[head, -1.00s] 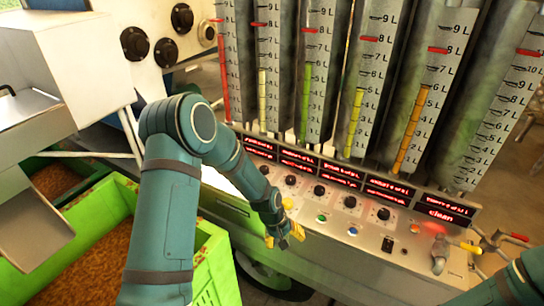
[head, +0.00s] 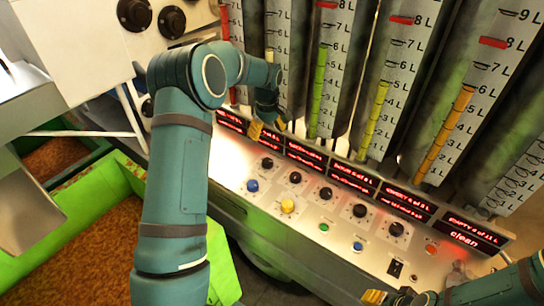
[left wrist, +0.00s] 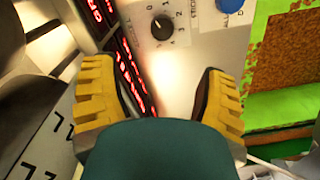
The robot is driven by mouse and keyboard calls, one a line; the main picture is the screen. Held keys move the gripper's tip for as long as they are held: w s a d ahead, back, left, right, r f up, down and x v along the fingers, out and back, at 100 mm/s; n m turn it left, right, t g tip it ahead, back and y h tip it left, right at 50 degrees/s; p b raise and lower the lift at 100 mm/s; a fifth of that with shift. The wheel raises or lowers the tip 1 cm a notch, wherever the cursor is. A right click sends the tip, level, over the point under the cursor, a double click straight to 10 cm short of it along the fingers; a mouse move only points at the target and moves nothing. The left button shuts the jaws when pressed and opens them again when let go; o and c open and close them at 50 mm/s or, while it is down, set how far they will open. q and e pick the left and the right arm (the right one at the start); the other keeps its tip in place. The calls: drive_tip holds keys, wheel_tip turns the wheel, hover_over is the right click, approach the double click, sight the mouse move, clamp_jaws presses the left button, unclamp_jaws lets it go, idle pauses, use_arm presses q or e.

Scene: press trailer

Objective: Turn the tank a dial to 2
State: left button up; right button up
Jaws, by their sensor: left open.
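A row of black dials runs along the sloped metal panel in the head view. The leftmost dial (head: 267,163), apparently tank A's, has a blue button (head: 252,185) just below it. The same dial (left wrist: 162,27) shows at the top of the left wrist view, with numbers around it; its exact setting is unclear. My left gripper (head: 268,127) hovers over the red displays, above the leftmost dial in the picture. Its yellow fingers (left wrist: 160,95) are spread with nothing between them, and the dial lies beyond them. My right gripper (head: 398,298) is cut off at the bottom edge, its opening unclear.
Tall graduated tank gauges (head: 325,80) stand behind the panel. Red text displays (head: 352,177) line its upper part. A yellow button (head: 288,206), other buttons and a black switch (head: 395,268) sit below the dials. A green bin (head: 100,240) stands left.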

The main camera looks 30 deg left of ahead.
sight(267, 161)
use_arm(q)
drive_tip(key=f, duration=1.3)
drive_tip(key=shift+s+b, duration=0.2)
drive_tip(key=shift+b, duration=0.1)
drive_tip(key=c, duration=1.3)
